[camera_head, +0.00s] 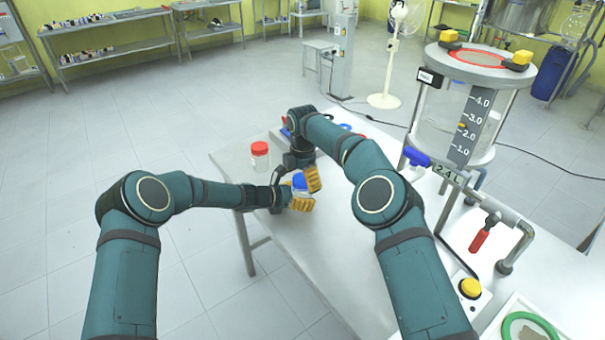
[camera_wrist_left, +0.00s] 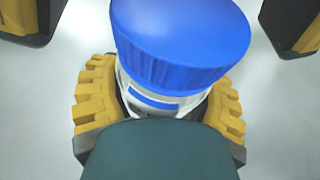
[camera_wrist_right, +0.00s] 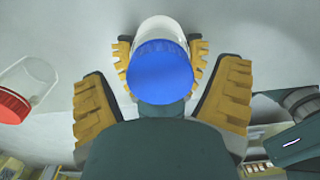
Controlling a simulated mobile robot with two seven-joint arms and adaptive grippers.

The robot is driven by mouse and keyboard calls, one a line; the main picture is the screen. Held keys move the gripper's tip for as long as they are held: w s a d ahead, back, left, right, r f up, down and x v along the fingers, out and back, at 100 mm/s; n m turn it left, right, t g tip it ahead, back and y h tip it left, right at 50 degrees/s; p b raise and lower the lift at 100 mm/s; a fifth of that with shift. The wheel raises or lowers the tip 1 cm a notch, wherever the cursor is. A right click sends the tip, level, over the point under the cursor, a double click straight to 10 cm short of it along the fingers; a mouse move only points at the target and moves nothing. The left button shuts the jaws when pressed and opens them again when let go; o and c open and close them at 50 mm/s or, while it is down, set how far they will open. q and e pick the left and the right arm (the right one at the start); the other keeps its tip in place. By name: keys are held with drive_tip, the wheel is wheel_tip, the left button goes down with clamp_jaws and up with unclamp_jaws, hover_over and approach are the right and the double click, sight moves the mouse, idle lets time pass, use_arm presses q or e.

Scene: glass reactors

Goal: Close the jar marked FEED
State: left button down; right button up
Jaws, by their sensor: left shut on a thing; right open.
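A clear jar with a blue lid stands between the yellow fingers of my left gripper (camera_wrist_left: 158,105), which is shut on it. The blue lid (camera_wrist_left: 180,40) is on the jar's mouth; I cannot tell how tightly it is screwed. In the head view the blue lid (camera_head: 299,181) shows small, partly hidden by the grippers. In the right wrist view the lid (camera_wrist_right: 160,72) faces the camera, between the fingers of my open, empty right gripper (camera_wrist_right: 162,100) and beyond them. Its fingertips also show at the top corners of the left wrist view. No FEED marking is readable.
A clear jar with a red lid (camera_head: 260,150) stands on the white table (camera_head: 330,240) left of the grippers. A large glass reactor (camera_head: 450,115) with a valve and pipe stands at right. A yellow button box (camera_head: 470,288) and a green ring (camera_head: 530,328) are at front right.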

drive_tip(key=c, duration=1.3)
drive_tip(key=m, duration=1.3)
drive_tip(key=o, duration=1.3)
